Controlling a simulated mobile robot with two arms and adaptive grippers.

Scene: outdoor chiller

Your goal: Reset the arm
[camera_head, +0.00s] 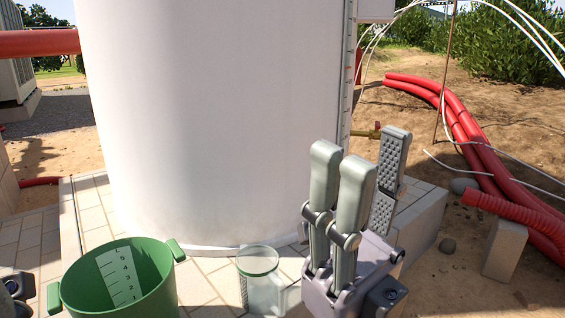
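My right gripper (368,160) rises from the lower right of the head view with its grey fingers pointing up. Two smooth finger backs are on the left, and a finger with a studded pad stands apart on the right. It looks open, and I see nothing held between the fingers. At the lower left edge, dark grey parts that look like my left gripper (17,288) are cut off by the frame. Its fingers do not show clearly.
A green bucket (74,285) with a white scale and a clear jug (258,262) stand in front of a large white tank (215,120). A brass valve (368,133) is behind the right gripper. Red pipes (480,150) and a grey block (504,250) lie on the dirt at right.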

